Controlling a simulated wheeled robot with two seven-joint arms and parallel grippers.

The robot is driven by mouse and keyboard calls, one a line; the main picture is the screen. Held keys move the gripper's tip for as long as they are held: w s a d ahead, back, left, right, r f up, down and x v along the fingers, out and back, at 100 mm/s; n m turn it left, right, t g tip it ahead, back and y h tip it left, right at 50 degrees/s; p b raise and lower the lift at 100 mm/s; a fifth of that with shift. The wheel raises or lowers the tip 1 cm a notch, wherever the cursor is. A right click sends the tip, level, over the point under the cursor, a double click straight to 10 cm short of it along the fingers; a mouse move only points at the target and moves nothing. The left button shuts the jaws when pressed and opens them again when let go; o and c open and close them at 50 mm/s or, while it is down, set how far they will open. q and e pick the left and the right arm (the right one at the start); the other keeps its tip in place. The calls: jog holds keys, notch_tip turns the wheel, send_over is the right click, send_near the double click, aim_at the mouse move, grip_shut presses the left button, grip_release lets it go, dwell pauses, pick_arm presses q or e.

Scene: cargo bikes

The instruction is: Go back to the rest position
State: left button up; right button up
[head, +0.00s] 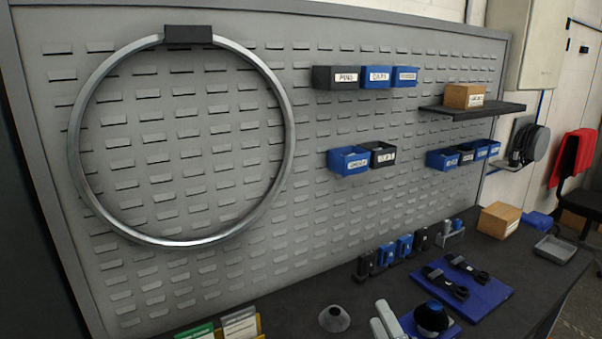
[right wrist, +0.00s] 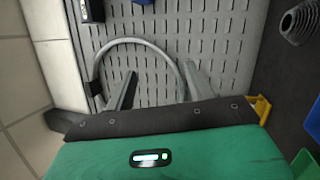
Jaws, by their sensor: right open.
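A grey metal wheel rim (head: 284,150) hangs on a black holder (head: 188,36) on the pegboard (head: 330,215). The rim also shows in the right wrist view (right wrist: 137,41), beyond the fingers and apart from them, its lower part hidden there. My left gripper is in neither view.
Labelled bins (head: 362,77) and a shelf (head: 470,110) with a cardboard box (head: 464,96) are on the pegboard. The dark bench holds a grey cone (head: 334,319), a blue mat (head: 490,292) with black tools, another box (head: 499,220) and a grey tray (head: 555,249).

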jog(key=s+d+f+m+g+h, duration=0.4)
jog(key=s+f+m, duration=0.1)
jog(key=f+m, duration=0.25)
jog(key=s+d+f+m+g+h, duration=0.3)
jog(key=s+d+f+m+g, duration=0.15)
jog(key=f+m, duration=0.35)
jog(key=s+f+m+g+y, duration=0.15)
jog(key=s+f+g, duration=0.25)
jog(key=s, duration=0.5)
jog(key=s+f+m+g, duration=0.3)
jog(key=s+f+g, duration=0.2)
jog(key=s, duration=0.3)
notch_tip(320, 180, down, 31)
jog(key=a, duration=0.1)
jog(key=s+d+f+g, duration=0.1)
jog(key=s+f, duration=0.8)
jog(key=s+d+f+g, duration=0.1)
jog(key=s+d+f, duration=0.1)
jog(key=s+f, duration=0.8)
jog(key=shift+s+d+f, duration=0.2)
jog(key=shift+d, duration=0.05)
